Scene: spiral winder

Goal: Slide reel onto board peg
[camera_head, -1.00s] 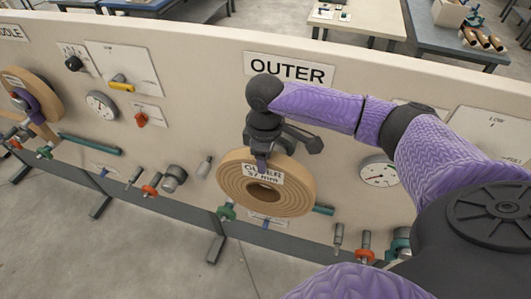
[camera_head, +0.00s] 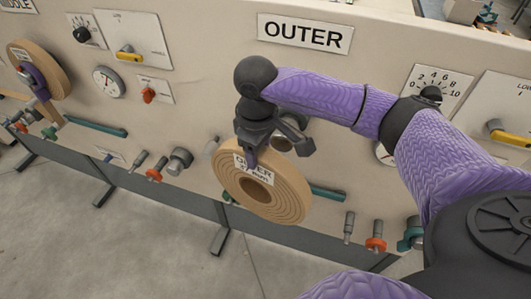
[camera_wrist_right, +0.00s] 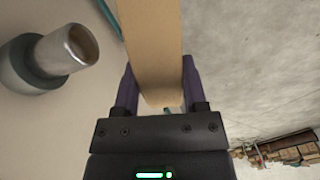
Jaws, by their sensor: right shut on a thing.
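The reel (camera_head: 262,190) is a tan, ring-wound coil with a white label reading OUTER and a dark centre hole. It hangs in front of the board, below the OUTER sign (camera_head: 305,34). My right gripper (camera_head: 252,150) is shut on its upper rim, with a purple finger over the label. In the right wrist view the reel (camera_wrist_right: 155,50) shows edge-on between both fingers. A bare metal peg with a dark collar (camera_wrist_right: 58,52) stands out from the board to the left, apart from the reel. In the head view, a grey round part (camera_head: 283,144) is partly hidden behind the gripper. My left gripper is not in view.
The cream board (camera_head: 215,65) carries gauges, knobs and levers. Teal bars (camera_head: 328,193) and small pegs (camera_head: 376,236) stick out along its lower edge. Another tan reel (camera_head: 57,75) hangs at the left. The floor (camera_head: 150,240) in front is clear.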

